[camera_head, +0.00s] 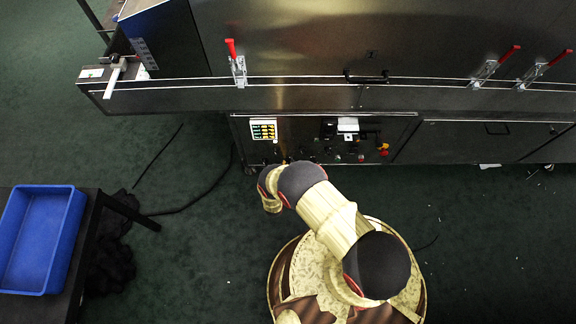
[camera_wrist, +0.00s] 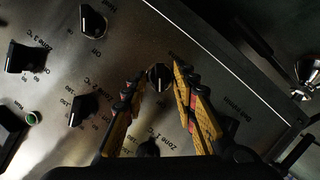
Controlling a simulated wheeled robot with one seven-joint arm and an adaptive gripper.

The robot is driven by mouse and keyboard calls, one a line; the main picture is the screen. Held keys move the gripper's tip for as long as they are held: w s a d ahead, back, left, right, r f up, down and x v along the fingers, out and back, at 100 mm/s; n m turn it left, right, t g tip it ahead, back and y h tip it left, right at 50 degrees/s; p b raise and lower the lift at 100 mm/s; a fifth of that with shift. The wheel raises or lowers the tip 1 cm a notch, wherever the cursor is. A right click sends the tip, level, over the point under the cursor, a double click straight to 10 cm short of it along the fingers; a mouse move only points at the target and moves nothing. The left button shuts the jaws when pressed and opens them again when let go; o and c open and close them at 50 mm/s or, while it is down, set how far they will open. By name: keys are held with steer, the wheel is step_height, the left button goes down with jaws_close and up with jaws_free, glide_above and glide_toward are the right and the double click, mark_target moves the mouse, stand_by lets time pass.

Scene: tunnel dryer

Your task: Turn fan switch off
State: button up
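The dryer's control panel (camera_head: 310,125) is on the front of the steel machine in the head view, with my arm reaching to its lower edge. The wrist view shows this panel close up (camera_wrist: 60,70). My gripper (camera_wrist: 158,76) is open, its yellow-black fingers pointing at the panel. A black knob (camera_wrist: 158,78) shows between the fingertips; I cannot tell whether they touch it. I cannot read which one is the fan switch. In the head view my gripper is hidden behind my arm.
Other black knobs (camera_wrist: 84,108) (camera_wrist: 25,57) and a green button (camera_wrist: 32,117) sit to the left in the wrist view. A shiny metal fitting (camera_wrist: 305,72) is at right. A blue bin (camera_head: 40,240) stands at left in the head view. Cables lie on the floor.

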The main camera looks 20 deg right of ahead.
steer(key=v, duration=1.1)
steer(key=shift+s+a, duration=0.25)
steer(key=shift+s, duration=0.05)
